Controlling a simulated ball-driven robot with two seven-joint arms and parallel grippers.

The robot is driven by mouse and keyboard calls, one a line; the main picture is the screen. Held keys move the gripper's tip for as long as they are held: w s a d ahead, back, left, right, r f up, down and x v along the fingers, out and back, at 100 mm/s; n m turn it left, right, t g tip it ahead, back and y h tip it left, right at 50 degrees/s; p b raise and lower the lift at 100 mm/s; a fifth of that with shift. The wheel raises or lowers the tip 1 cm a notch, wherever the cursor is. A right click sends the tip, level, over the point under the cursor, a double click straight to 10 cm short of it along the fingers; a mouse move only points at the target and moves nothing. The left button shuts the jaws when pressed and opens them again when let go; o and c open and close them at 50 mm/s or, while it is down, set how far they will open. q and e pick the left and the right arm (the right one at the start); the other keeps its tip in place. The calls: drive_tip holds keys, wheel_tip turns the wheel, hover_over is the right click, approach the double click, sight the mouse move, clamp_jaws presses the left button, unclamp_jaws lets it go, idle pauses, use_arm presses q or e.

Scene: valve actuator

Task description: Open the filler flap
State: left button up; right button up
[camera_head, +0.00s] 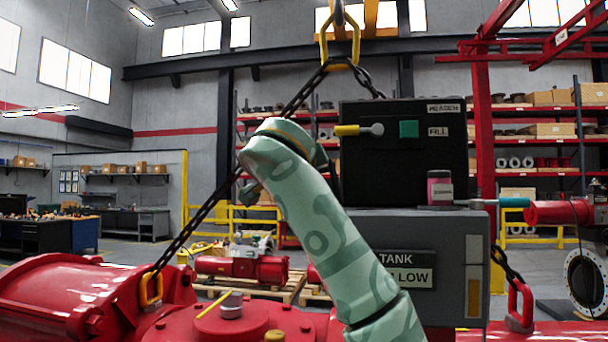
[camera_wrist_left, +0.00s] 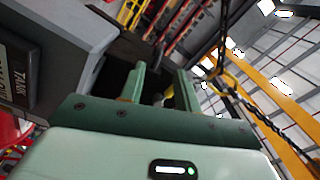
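A black box (camera_head: 400,160) stands on the grey tank cabinet (camera_head: 456,235) in the head view. Its face carries a green square (camera_head: 409,129) beside a label reading FILL, and a yellow-handled lever (camera_head: 349,130) with a grey end. I cannot tell for sure which part is the filler flap. My right gripper is out of view.
A pink-labelled jar (camera_head: 440,188) stands on the cabinet beside the black box. A chain (camera_head: 215,195) slants from the yellow hook (camera_head: 340,40) to the red machine (camera_head: 70,300). Red equipment (camera_head: 555,212) lies to the right of the cabinet.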

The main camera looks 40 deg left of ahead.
use_arm(q)
drive_tip(key=v, duration=0.4)
drive_tip(key=shift+s, duration=0.15)
drive_tip(key=shift+f, duration=0.1)
